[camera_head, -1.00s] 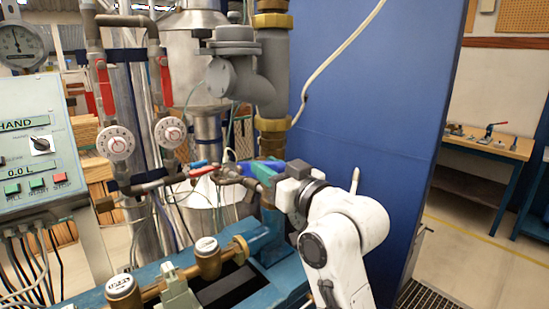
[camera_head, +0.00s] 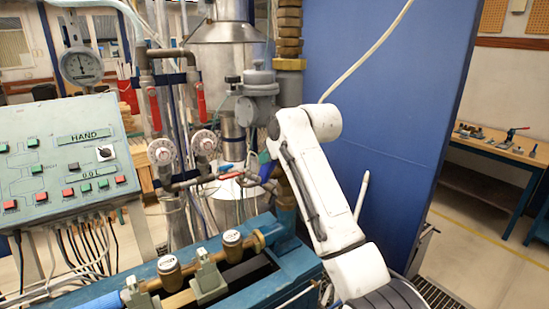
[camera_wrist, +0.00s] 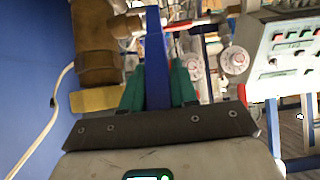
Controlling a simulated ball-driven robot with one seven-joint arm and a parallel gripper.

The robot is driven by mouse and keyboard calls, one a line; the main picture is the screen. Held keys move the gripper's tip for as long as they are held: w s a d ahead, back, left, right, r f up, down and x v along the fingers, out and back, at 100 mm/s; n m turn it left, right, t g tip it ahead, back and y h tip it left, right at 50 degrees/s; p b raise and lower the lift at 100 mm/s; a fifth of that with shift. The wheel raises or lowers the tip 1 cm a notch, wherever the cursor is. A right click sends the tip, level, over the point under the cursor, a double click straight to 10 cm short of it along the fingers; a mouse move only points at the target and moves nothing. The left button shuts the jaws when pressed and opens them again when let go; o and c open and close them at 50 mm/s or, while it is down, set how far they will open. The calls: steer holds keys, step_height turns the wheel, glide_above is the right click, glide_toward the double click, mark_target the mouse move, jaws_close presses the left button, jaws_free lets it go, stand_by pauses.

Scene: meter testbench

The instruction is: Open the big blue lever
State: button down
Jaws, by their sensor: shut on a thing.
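The big blue lever (camera_wrist: 155,58) shows in the wrist view as a long blue bar. It runs up the picture between the green fingers of my gripper (camera_wrist: 157,84), which are shut on it. In the head view, my white arm covers most of the gripper. Only a small blue patch of the lever (camera_head: 266,171) shows beside the arm, near the grey pipework. The lever's pivot is hard to make out.
A control panel (camera_head: 70,160) stands at the left. Red-handled valves (camera_head: 154,108) and white dials (camera_head: 162,152) sit on pipes behind. The blue bench (camera_head: 215,262) with brass fittings lies in front. A blue wall (camera_head: 395,110) rises close at the right.

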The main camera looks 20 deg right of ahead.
steer(key=shift+w+a+r+g, duration=0.15)
steer(key=shift+w+r+g, duration=0.1)
steer(key=shift+w+g, duration=0.35)
steer(key=c, duration=1)
jaws_free()
steer(key=shift+o, duration=0.2)
steer(key=b+v, duration=0.3)
steer(key=v, duration=0.7)
steer(key=shift+s+r, duration=0.25)
steer(key=shift+r, duration=0.1)
steer(key=shift+a, duration=0.1)
steer(key=shift+c, duration=0.4)
